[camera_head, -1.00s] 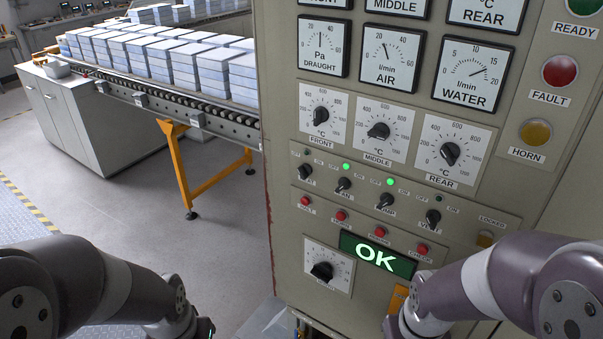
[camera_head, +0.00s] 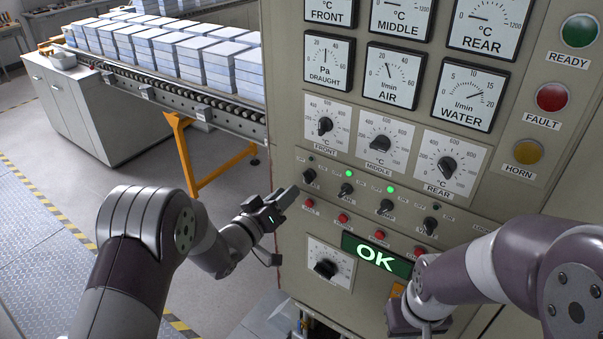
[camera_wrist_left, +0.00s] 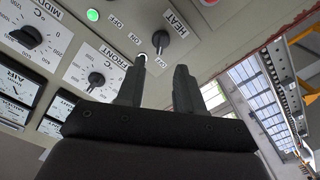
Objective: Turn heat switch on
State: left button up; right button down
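The heat switch (camera_head: 309,176) is the leftmost black knob in the row on the grey panel. In the left wrist view the heat switch (camera_wrist_left: 160,41) has a HEAT label beside it and OFF and ON marks. The small lamp (camera_head: 311,158) above it is dark.
Three more black switches sit to the right, including the neighbouring switch (camera_head: 346,190); two lamps above are green. Red buttons (camera_head: 343,218) line the row below. An OK display (camera_head: 376,255) and lower dial (camera_head: 326,268) are beneath. A conveyor (camera_head: 190,95) stands behind left.

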aim_at(304, 178)
pick_arm(q)
jog(key=p+x, duration=0.2)
jog(key=x, duration=0.4)
jog(key=shift+d+r, duration=0.1)
jog(key=shift+w+d, duration=0.35)
jog(key=shift+w, duration=0.3)
grip_shut()
